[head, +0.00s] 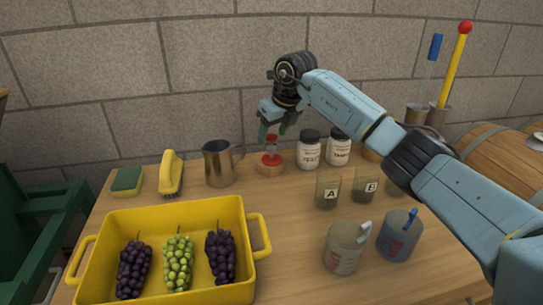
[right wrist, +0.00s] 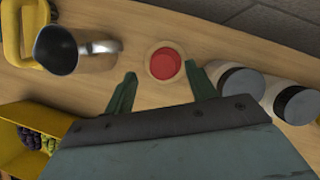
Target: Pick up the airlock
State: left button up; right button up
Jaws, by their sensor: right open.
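The airlock (head: 271,158), a small red piece, stands on a round wooden base at the back of the table, between the metal jug and the white jars. In the right wrist view it shows as a red disc (right wrist: 164,64) inside a pale wooden ring. My right gripper (head: 272,133) points down just above it, open. In the right wrist view its two green fingertips (right wrist: 162,80) are apart, on either side of the red disc and nearer to me. Nothing is held. My left gripper is not in view.
The metal jug (head: 218,164) stands close left of the airlock, and a dark-lidded jar (head: 309,150) close right. A yellow tray (head: 170,214) with grapes is at front left. Beakers A (head: 328,189) and B (head: 365,184) and two mugs stand at right. The middle of the table is clear.

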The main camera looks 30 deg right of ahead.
aim_at(273, 137)
jog(key=b+x, duration=0.1)
jog(key=x, duration=0.3)
jog(key=shift+d+f, duration=0.2)
jog(key=shift+f, duration=0.05)
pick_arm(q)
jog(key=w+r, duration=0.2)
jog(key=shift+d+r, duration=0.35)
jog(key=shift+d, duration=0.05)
pick_arm(e)
jog(key=shift+r, duration=0.1)
jog(key=c, duration=1.1)
